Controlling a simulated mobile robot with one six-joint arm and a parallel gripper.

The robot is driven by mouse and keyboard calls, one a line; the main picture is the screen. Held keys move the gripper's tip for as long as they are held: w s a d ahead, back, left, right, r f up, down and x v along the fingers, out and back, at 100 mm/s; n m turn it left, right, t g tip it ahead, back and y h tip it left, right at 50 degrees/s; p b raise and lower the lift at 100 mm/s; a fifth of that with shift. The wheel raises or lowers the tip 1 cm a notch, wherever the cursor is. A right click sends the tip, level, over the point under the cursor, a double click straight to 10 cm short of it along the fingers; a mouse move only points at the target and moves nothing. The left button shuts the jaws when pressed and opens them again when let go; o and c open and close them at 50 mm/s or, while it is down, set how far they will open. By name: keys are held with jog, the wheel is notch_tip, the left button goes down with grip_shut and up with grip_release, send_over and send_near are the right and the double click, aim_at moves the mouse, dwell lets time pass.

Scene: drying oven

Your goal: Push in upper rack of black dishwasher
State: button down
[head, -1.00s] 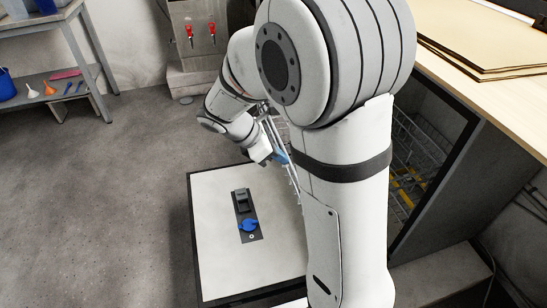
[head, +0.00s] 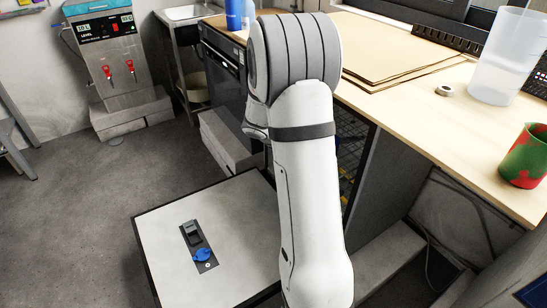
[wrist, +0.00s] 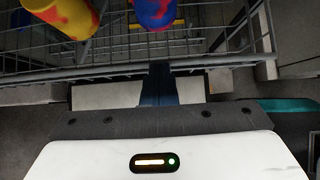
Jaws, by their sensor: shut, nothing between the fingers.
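The dishwasher's open door (head: 165,225) lies flat, its pale inner face carrying a blue-capped dispenser (head: 203,255). The dark opening shows only partly to the right of my arm in the head view. In the wrist view the grey wire upper rack (wrist: 110,71) crosses the top of the picture. It holds a yellow-and-red cup (wrist: 68,14) and a blue-and-red cup (wrist: 153,12). My gripper (wrist: 158,70) is shut and empty, with its fingertips at the rack's front rail. I cannot tell whether they touch it. In the head view my arm hides the gripper and most of the rack.
A wooden worktop (head: 440,120) runs above the opening, with a clear container (head: 503,58) and a red-green cup (head: 525,160) on it. A second dark appliance (head: 225,75) stands behind. Open floor (head: 75,200) lies left of the door.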

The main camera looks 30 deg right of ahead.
jog(key=d+p, duration=0.1)
jog(key=d, duration=0.8)
jog(key=shift+w+p, duration=0.3)
jog(key=shift+w, duration=0.1)
jog(key=shift+a, duration=0.1)
